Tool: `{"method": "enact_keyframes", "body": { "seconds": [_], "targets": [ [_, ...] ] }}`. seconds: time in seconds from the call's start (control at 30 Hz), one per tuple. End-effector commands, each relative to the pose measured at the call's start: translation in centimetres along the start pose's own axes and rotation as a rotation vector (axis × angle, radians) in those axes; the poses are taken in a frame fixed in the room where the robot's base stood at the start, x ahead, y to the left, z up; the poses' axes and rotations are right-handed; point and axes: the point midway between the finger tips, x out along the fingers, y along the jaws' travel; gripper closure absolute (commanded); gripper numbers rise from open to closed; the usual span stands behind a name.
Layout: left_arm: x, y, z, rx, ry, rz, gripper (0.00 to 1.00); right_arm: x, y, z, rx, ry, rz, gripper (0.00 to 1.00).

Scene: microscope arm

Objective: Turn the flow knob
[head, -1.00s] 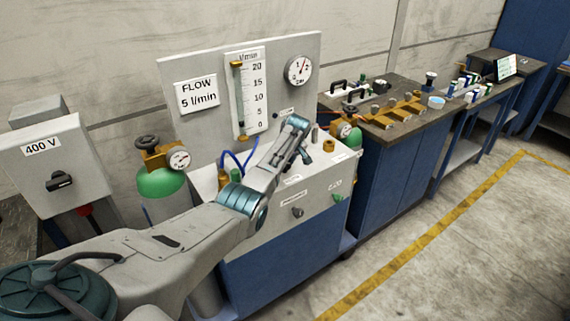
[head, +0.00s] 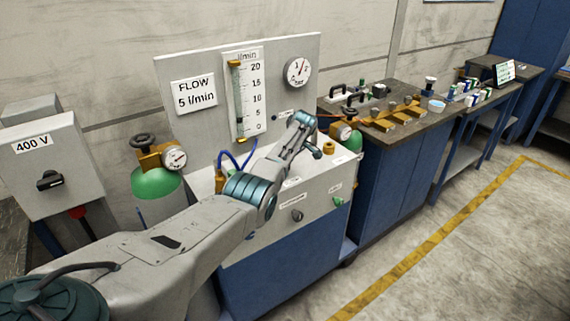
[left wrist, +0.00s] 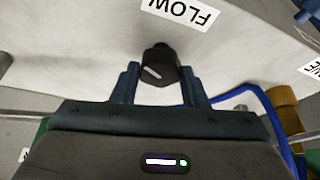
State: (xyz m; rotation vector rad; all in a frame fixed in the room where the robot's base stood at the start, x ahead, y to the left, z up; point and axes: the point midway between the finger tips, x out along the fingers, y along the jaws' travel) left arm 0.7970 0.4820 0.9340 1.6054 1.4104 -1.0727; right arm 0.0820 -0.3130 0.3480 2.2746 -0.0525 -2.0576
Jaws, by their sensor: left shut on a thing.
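The flow knob (left wrist: 160,62) is black with a white pointer line and sits on a pale panel beside a FLOW label (left wrist: 181,10) in the left wrist view. My left gripper (left wrist: 160,80) has its two fingers on either side of the knob and is shut on it. The pointer line is slanted. In the head view my wrist hides the knob. The flow meter (head: 243,97) stands on the upright board, with a scale from 0 to 20 l/min. A sign (head: 194,91) reads FLOW 5 l/min. My right gripper is not in view.
A pressure gauge (head: 298,72) is on the board's right. A green gas cylinder (head: 156,184) with a brass regulator stands left of the panel, near a grey 400 V box (head: 52,168). Blue hoses (head: 238,163) run close behind my arm. A workbench (head: 375,131) stands right.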

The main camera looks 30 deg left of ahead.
Motion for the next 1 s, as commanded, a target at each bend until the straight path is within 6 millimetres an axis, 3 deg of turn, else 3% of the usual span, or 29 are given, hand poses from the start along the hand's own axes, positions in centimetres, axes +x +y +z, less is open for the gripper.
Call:
{"method": "enact_keyframes", "body": {
  "seconds": [0.13, 0.17, 0.27, 0.67, 0.83, 1.0],
  "targets": [
    [0.0, 0.0, 0.0, 0.001, -0.001, 0.001, 0.83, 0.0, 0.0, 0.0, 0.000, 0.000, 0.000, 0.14],
    [0.0, 0.0, 0.0, 0.001, -0.001, 0.001, 0.58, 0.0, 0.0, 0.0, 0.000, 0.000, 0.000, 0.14],
    [0.0, 0.0, 0.0, 0.001, -0.001, 0.001, 0.38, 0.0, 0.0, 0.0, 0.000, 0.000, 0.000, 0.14],
    [-0.6, 0.1, 0.0, 0.001, 0.001, 0.002, 0.38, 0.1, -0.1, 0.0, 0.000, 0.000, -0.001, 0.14],
    [-3.0, 0.1, 0.0, 0.000, 0.001, 0.004, 0.38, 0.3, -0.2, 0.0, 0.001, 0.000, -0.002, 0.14],
    [-6.6, 0.1, 0.1, 0.001, 0.001, 0.006, 0.38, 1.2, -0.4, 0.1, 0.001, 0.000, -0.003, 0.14]
  ]
}}
